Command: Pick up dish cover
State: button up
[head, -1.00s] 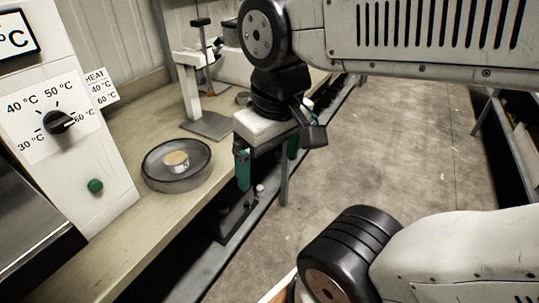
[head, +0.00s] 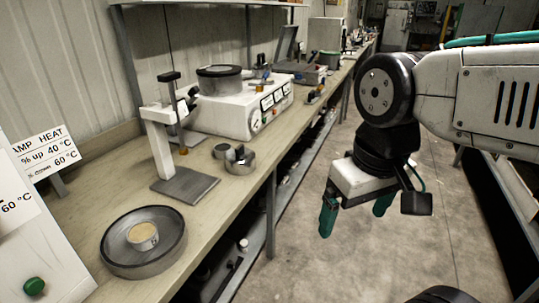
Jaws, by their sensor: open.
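A round, grey, see-through dish (head: 116,257) sits on the bench at the lower left, with a small tan-topped tin (head: 143,236) inside its rim. A second round, dark, glassy piece (head: 220,82) rests on top of a white box-shaped device farther back. I cannot tell for certain which of these is the dish cover. My gripper (head: 355,211) is open and empty, with its green-tipped fingers pointing down. It hangs over the aisle to the right of the bench, apart from both round pieces.
The bench (head: 215,210) runs away along the left wall. A white stand with a dark base plate (head: 186,185) and small metal cups (head: 239,160) stand on it. The white device (head: 240,108) has dials. A control panel (head: 30,240) fills the lower left. The aisle floor is clear.

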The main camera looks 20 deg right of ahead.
aim_at(240, 161)
jog(key=z, duration=0.55)
jog(key=i, duration=0.95)
jog(key=u, duration=0.25)
